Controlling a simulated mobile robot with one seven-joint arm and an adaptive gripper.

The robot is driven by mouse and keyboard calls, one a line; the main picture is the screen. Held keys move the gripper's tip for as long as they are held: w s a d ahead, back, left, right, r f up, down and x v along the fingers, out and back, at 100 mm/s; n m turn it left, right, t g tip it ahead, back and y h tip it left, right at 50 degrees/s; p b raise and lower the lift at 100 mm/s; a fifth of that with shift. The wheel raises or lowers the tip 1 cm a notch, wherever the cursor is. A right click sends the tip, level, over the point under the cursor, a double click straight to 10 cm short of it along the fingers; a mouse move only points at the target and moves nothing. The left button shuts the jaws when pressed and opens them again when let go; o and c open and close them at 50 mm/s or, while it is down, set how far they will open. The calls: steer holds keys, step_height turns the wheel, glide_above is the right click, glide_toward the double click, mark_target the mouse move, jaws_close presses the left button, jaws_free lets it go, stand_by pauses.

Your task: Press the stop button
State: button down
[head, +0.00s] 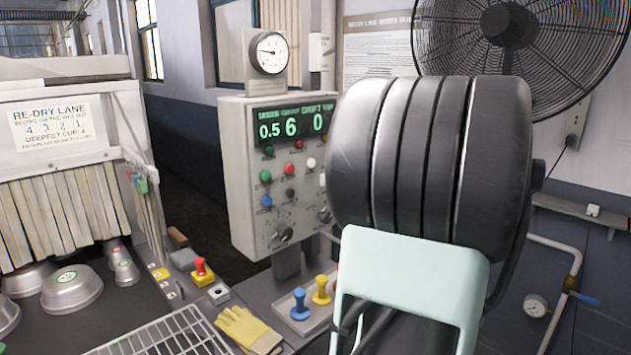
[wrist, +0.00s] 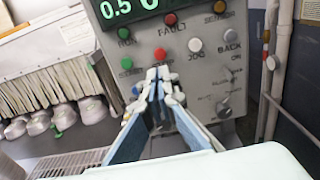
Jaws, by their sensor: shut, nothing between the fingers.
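The grey control box (head: 243,180) stands left of my arm in the head view, with a green-lit display (head: 292,124) at its top. In the wrist view, a red button (wrist: 159,54) sits in the button row between a green button (wrist: 127,63) and a white button (wrist: 195,45).
A red lamp (wrist: 170,19) is labelled FAULT. A knob (wrist: 222,108) sits lower right on the panel. Metal cups (head: 72,288), a wire rack (head: 165,335), yellow gloves (head: 248,330) and coloured plungers (head: 300,305) occupy the bench. A large fan (head: 575,45) stands at right.

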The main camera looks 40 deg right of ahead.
steer(key=shift+s+d, duration=0.1)
steer(key=shift+s, duration=0.95)
steer(key=shift+d+r, duration=0.1)
